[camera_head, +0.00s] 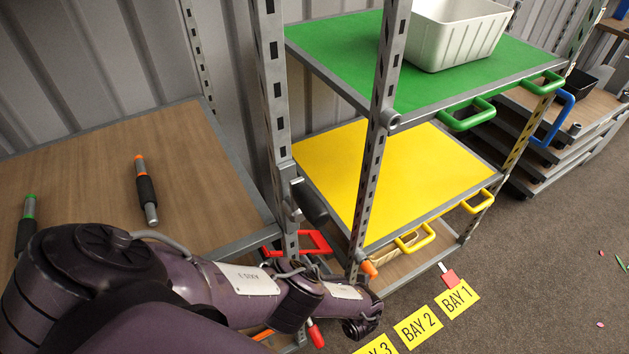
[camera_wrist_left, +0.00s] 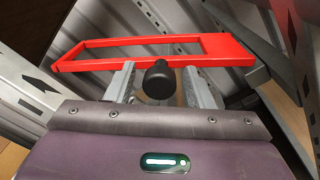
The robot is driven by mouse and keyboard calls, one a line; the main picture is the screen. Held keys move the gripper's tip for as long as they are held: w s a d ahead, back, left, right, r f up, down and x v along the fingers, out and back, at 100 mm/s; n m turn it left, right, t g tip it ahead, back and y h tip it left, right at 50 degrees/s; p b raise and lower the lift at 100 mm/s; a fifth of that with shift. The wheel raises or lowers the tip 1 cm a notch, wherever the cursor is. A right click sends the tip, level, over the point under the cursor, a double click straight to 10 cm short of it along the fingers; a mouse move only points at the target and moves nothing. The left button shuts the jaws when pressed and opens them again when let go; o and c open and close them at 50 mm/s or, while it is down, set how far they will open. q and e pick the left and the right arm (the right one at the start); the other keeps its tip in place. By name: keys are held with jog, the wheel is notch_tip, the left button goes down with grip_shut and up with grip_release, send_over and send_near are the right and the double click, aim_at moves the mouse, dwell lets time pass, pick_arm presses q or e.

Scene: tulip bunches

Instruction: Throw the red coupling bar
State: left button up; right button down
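A red rectangular loop bar (camera_head: 311,243) shows in the head view low at the left side of the shelf rack, partly behind an upright. In the left wrist view a red loop bar (camera_wrist_left: 240,49) stretches across, just beyond the fingertips. My left gripper (camera_wrist_left: 158,78) is open in that view, its two fingers apart. A black round knob (camera_wrist_left: 158,81) shows between the fingers, with a gap on each side; I cannot tell its depth. In the head view my left arm reaches right below the rack and its fingers are not clear. My right gripper is not in view.
The rack has a green shelf (camera_head: 335,40) with a white bin (camera_head: 455,35) and a yellow shelf (camera_head: 370,160). Metal uprights stand close to my arm. A wooden table (camera_head: 90,165) holds an orange-tipped tool (camera_head: 147,190) and a green-tipped tool (camera_head: 26,225).

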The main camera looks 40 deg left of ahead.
pick_arm(q)
grip_shut()
jog(key=n, duration=0.1)
jog(key=f+n, duration=0.1)
jog(key=s+f, duration=0.1)
jog(key=shift+s+a+f+n+b, duration=0.15)
jog(key=shift+a+n+b, duration=0.1)
jog(key=shift+n+b, duration=0.15)
jog(key=shift+o, duration=0.5)
grip_release()
jog(key=shift+d, duration=0.1)
jog(key=v, duration=0.7)
jog(key=shift+d, duration=0.3)
jog(key=shift+s, duration=0.1)
